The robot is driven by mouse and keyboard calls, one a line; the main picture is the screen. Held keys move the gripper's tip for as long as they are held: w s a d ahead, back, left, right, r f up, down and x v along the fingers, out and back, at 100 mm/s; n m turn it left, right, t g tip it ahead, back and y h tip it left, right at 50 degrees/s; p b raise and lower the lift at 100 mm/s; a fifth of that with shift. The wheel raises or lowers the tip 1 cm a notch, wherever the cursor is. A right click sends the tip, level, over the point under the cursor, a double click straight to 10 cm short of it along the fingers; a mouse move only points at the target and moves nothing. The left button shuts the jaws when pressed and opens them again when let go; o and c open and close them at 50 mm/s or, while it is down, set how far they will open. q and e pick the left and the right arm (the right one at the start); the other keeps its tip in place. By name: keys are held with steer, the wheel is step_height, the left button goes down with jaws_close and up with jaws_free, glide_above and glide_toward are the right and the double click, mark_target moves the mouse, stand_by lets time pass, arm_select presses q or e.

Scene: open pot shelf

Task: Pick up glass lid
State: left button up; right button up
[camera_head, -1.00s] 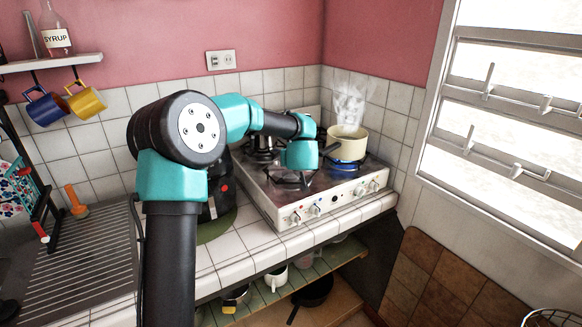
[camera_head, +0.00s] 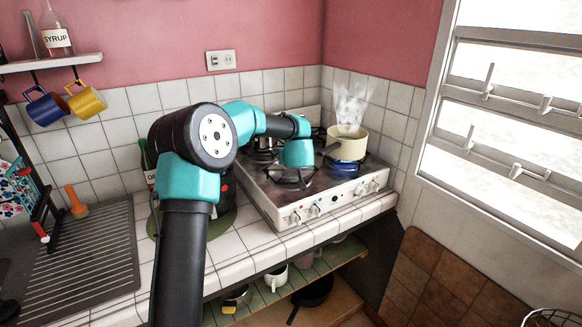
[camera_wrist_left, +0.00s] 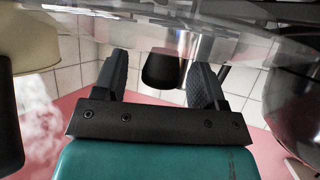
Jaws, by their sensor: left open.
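The glass lid (camera_wrist_left: 110,30) shows in the left wrist view as a clear sheet across the top, with a dark knob (camera_wrist_left: 163,69) pointing down in that upside-down picture. My left gripper (camera_wrist_left: 160,64) is open. Its two fingers stand on either side of the knob, with a visible gap to each. My right gripper is in neither view.
A steaming cream pot (camera_head: 348,150) sits on a lit burner at the right of the white stove (camera_head: 300,205). A dark round vessel (camera_wrist_left: 295,105) is close on the right in the wrist view. A green bottle (camera_head: 148,165) stands behind my arm.

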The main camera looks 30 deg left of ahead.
arm_select(q)
steer(key=c, duration=1.1)
steer(key=shift+r, duration=1.75)
steer(key=s+d, duration=0.2)
steer(key=s, duration=0.2)
steer(key=s+d+r, duration=0.1)
steer(key=s+d, duration=0.2)
steer(key=s, duration=0.2)
steer(key=s+d, duration=0.3)
steer(key=s, duration=0.1)
steer(key=shift+s+d+r, duration=0.2)
steer(key=shift+s+r, duration=0.1)
